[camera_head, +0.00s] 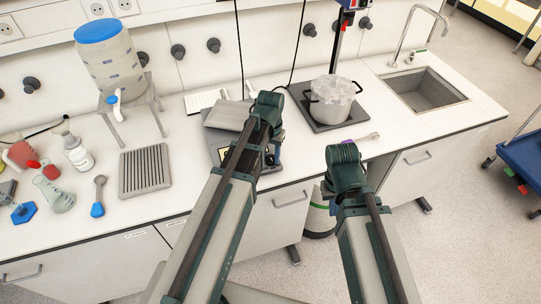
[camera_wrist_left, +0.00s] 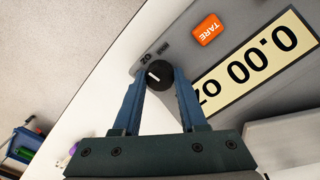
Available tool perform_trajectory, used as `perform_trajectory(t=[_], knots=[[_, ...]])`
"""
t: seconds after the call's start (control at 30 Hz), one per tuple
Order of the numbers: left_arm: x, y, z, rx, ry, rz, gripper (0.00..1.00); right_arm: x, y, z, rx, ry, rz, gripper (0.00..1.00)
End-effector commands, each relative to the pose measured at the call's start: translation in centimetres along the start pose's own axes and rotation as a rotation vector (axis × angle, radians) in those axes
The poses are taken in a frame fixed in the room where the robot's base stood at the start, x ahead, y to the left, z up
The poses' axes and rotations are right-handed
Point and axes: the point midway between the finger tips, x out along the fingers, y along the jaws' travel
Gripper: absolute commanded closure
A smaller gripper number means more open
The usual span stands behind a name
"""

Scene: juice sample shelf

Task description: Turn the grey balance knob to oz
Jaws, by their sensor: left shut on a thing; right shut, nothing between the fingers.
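The balance (camera_head: 228,114) stands on the bench, partly hidden behind my left arm. In the left wrist view its display (camera_wrist_left: 250,62) reads 0.00 with oz beside it, upside down, next to an orange TARE button (camera_wrist_left: 207,29). The balance knob (camera_wrist_left: 159,75) looks dark grey with a white pointer mark; an oz label is printed just above it. My left gripper (camera_wrist_left: 158,80) is shut on the knob, one blue finger on each side. It also shows in the head view (camera_head: 271,157), mostly behind the arm. My right gripper (camera_head: 328,190) is small and dark in front of the bench edge, shut and empty.
A pot (camera_head: 332,100) sits on a dark plate right of the balance, with a sink (camera_head: 425,90) beyond. A ribbed grey tray (camera_head: 145,170), a spoon (camera_head: 98,196) and glassware stand left. A blue-lidded container (camera_head: 108,60) stands on a rack behind.

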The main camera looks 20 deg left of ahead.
Motion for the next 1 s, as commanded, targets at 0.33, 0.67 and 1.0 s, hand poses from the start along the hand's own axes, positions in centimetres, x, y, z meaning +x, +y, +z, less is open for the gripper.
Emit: perform_trajectory(t=[0.33,0.67,1.0], knots=[[0.02,0.02,0.06,0.083,-0.001,0.000,1.00,0.02,0.00,0.00,0.000,0.000,0.000,1.00],[0.02,0.02,0.06,0.089,-0.002,0.000,1.00,0.02,0.00,0.00,0.000,0.000,0.000,1.00],[0.02,0.01,0.04,0.088,-0.001,0.000,0.28,0.02,0.00,0.00,0.000,0.000,0.000,1.00]])
